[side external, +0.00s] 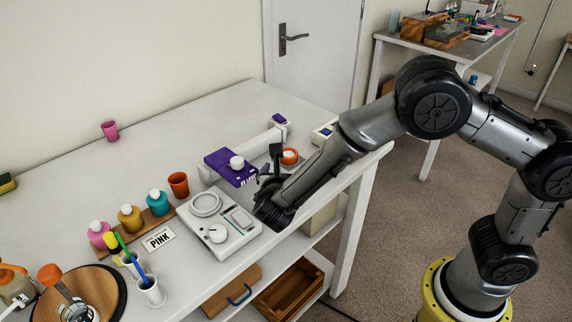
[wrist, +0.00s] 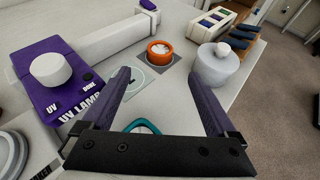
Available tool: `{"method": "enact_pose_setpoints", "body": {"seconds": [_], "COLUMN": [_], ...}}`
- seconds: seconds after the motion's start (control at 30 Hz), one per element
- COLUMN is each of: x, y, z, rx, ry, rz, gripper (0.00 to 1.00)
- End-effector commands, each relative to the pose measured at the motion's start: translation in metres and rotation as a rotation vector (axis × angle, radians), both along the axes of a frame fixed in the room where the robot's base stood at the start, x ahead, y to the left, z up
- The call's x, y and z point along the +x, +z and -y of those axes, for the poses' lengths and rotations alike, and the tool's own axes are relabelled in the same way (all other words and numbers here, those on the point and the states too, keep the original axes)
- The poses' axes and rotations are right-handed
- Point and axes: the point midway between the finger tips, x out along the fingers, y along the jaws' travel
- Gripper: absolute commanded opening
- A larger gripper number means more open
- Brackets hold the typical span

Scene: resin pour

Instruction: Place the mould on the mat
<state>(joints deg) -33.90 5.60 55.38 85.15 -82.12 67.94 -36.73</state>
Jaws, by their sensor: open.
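An orange round piece with a pale inside, which looks like the mould (wrist: 160,50), sits at the upper middle of the wrist view. It also shows in the side view (side external: 289,157), just beyond my gripper. It stands on or at a dark grey square (wrist: 178,67). Beside that lies a paler square mat (wrist: 134,81) with a ring marking; I cannot tell which square is the task's mat. My gripper (wrist: 158,76) is open, with nothing between its fingers, and the orange piece lies beyond the fingertips. A teal-edged thing (wrist: 146,127) is partly hidden behind the gripper bar.
A purple UV lamp (wrist: 65,85) stands left of my gripper. A grey lidded jar (wrist: 215,66) stands close to the right finger. A rack of coloured pieces (wrist: 222,22) is behind it. In the side view, a white mixer (side external: 218,228) and several bottles (side external: 130,218) stand left.

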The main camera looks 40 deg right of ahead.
Motion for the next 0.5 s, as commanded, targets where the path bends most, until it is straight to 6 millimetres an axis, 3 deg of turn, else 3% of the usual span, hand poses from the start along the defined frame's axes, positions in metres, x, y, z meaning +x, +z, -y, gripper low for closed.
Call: {"method": "enact_pose_setpoints", "body": {"seconds": [0.3, 0.43, 0.5], "x": [-0.007, -0.023, -0.045], "y": [0.007, 0.03, 0.051], "z": [0.0, 0.026, 0.049], "rx": [0.021, 0.151, 0.295], "ry": [-0.022, -0.164, -0.315], "rz": [0.009, 0.059, 0.118], "gripper": [0.93, 0.93, 0.93]}}
